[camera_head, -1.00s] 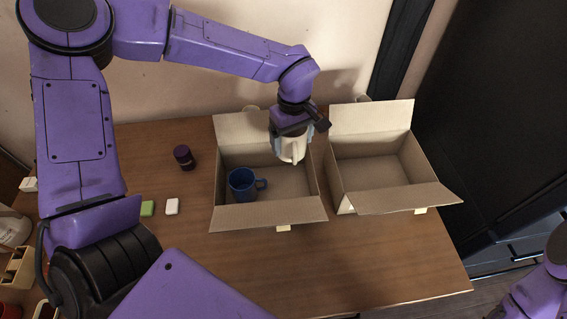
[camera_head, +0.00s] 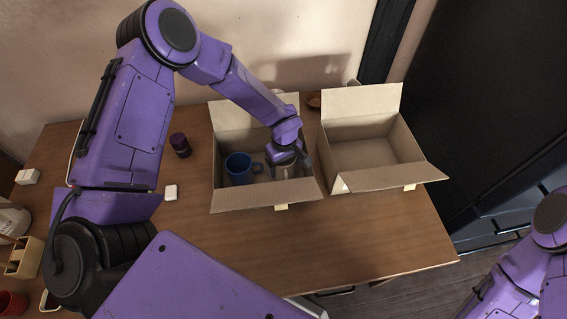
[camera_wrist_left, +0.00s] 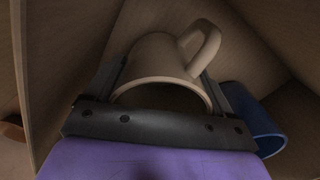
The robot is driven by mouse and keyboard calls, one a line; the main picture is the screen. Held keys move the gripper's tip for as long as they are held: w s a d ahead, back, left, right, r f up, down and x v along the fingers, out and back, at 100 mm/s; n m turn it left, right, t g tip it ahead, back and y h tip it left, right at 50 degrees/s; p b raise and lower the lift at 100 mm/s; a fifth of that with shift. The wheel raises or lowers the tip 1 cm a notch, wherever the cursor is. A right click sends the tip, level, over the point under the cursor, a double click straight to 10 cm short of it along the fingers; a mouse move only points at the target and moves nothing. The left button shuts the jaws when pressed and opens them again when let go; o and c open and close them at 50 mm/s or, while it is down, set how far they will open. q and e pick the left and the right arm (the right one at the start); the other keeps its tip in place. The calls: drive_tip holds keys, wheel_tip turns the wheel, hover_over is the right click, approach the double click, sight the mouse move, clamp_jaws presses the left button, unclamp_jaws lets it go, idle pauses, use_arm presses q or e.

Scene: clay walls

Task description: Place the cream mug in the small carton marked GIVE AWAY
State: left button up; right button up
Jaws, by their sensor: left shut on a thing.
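The cream mug (camera_wrist_left: 160,62) is between the fingers of my left gripper (camera_wrist_left: 165,80) in the left wrist view, its handle at the upper right. In the head view my left gripper (camera_head: 290,163) reaches down inside the left open carton (camera_head: 263,193), shut on the mug (camera_head: 283,171), which is mostly hidden. A blue mug (camera_head: 238,170) stands in the same carton to the left; it also shows in the wrist view (camera_wrist_left: 258,125). The right open carton (camera_head: 378,180) looks empty. Small tags hang on both front flaps, their writing too small to read. My right gripper is out of view.
Both cartons stand side by side on a wooden table (camera_head: 330,235). A dark purple jar (camera_head: 180,145) and a white block (camera_head: 171,192) are left of them. A brown dish (camera_head: 314,101) lies behind, between the cartons. The table front is clear.

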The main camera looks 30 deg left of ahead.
use_arm(q)
drive_tip(key=shift+s+r, duration=0.1)
drive_tip(key=o, duration=1.1)
drive_tip(key=shift+w+f, duration=0.25)
drive_tip(key=shift+f, duration=0.05)
wheel_tip(320, 180, up, 12)
drive_tip(key=b, duration=0.1)
drive_tip(key=shift+r, duration=0.25)
